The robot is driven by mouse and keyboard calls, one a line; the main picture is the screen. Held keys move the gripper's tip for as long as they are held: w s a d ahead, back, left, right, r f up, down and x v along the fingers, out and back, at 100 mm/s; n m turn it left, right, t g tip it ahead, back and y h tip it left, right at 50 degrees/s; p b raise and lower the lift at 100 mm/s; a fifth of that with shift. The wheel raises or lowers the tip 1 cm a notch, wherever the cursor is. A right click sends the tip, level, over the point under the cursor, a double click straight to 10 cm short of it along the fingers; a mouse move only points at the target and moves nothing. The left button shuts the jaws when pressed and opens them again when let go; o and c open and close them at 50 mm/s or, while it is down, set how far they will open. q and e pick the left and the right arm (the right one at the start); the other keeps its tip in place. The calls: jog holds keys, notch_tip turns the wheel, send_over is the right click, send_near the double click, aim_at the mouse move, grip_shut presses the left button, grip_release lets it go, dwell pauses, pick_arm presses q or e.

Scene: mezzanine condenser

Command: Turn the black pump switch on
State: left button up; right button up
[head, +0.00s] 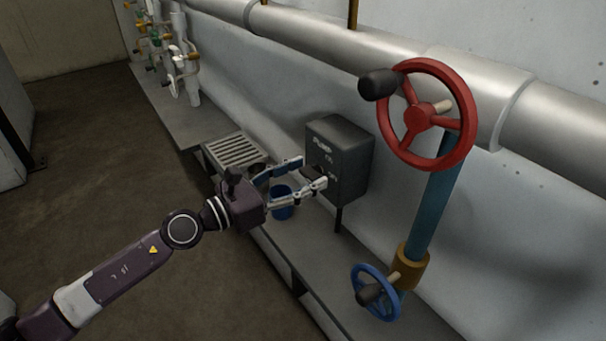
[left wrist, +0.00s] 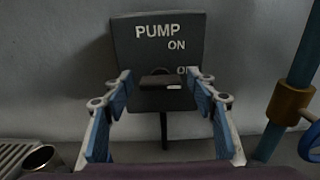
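The black pump switch (left wrist: 162,81) sticks out from the box's front, below the ON label. My left gripper (head: 311,172) is open in front of the box, its two fingertips on either side of the switch. Whether a fingertip touches the switch I cannot tell. My right gripper is in neither view.
A red handwheel (head: 462,103) stands right of the box on a blue pipe (head: 433,205), with a blue handwheel (head: 358,283) below. A large pipe (head: 310,35) runs above; the floor at left is clear.

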pick_arm(q)
jog(key=c, duration=0.9)
jog(key=n+p, duration=0.2)
jog(key=n, duration=0.1)
jog(key=shift+r+n+p, duration=0.2)
jog(key=shift+n+p, duration=0.1)
jog(key=n+p, duration=0.1)
jog(key=n, duration=0.1)
jog(key=shift+w+n+p, duration=0.1)
jog(key=shift+n+p, duration=0.25)
jog(key=shift+n, duration=0.05)
jog(key=n+p, duration=0.2)
jog(key=n, duration=0.1)
jog(key=shift+a, duration=0.1)
jog(key=shift+w+f+n+p, duration=0.15)
jog(key=shift+n+p, duration=0.4)
jog(key=shift+n, duration=0.65)
